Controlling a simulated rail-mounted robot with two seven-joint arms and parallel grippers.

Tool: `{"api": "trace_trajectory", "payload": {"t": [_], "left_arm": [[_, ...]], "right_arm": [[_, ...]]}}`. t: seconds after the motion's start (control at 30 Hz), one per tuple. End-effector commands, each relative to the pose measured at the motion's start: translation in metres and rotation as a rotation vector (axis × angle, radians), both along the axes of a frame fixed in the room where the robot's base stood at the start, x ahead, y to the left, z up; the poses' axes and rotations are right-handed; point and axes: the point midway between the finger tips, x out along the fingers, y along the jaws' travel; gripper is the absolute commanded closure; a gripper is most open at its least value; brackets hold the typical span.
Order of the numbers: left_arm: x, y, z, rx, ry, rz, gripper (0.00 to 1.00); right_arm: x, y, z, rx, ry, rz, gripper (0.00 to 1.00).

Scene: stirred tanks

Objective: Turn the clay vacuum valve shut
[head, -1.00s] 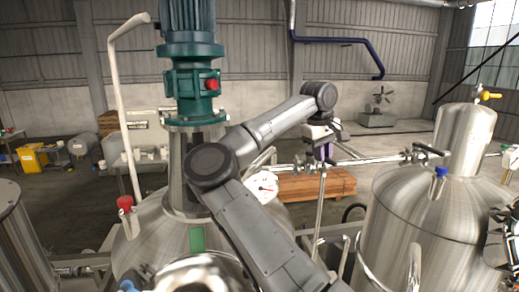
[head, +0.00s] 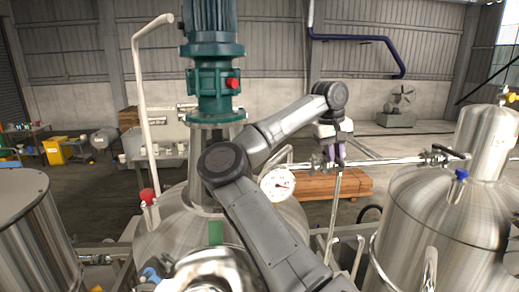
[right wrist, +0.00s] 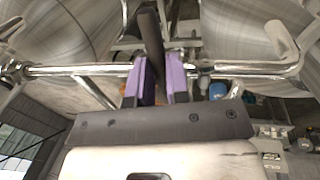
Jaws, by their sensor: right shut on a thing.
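My right gripper (head: 337,155) has purple fingertips and reaches down to the steel pipe (head: 380,162) between the two tanks. In the right wrist view its fingers (right wrist: 159,85) are shut on a dark valve lever (right wrist: 150,35), which shows between and beyond the purple pads. The lever stands roughly crosswise to the bright pipe (right wrist: 235,67) in that view. The valve body is partly hidden by the fingers. No clay colour or label can be made out on it. My left gripper is not in view.
A white gauge (head: 277,185) sits left of the gripper. Another dark-handled valve (head: 446,154) is on the pipe to the right. A steel tank (head: 425,215) stands at right, with a blue-topped fitting (head: 460,175). Red-topped fitting (head: 149,196) is at left. Wooden pallets (head: 325,184) lie behind.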

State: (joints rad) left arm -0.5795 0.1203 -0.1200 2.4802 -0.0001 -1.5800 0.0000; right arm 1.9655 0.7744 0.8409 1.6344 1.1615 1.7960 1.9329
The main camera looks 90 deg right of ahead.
Motion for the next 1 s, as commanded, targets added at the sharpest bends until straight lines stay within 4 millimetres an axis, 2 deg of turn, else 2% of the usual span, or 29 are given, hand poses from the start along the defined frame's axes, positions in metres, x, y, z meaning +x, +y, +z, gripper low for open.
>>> {"api": "trace_trajectory", "payload": {"t": [0.13, 0.17, 0.4, 0.77, 0.87, 1.0], "left_arm": [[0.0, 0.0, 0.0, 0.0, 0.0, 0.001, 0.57], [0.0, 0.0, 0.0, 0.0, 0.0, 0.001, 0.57], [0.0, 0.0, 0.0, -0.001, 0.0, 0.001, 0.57], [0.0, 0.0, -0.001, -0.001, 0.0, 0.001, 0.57], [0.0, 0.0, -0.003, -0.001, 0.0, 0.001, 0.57], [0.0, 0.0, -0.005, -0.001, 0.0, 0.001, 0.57]], "right_arm": [[0.001, 0.0, 0.001, 0.0, 0.001, -0.003, 1.0], [0.001, 0.0, 0.001, 0.0, 0.001, -0.003, 0.82], [0.0, 0.0, 0.0, 0.0, 0.0, -0.001, 0.59], [0.001, 0.0, 0.006, -0.002, 0.0, 0.0, 0.58], [0.004, 0.0, 0.018, -0.003, 0.0, 0.002, 0.58], [0.009, 0.001, 0.045, -0.002, -0.001, 0.004, 0.58]]}}
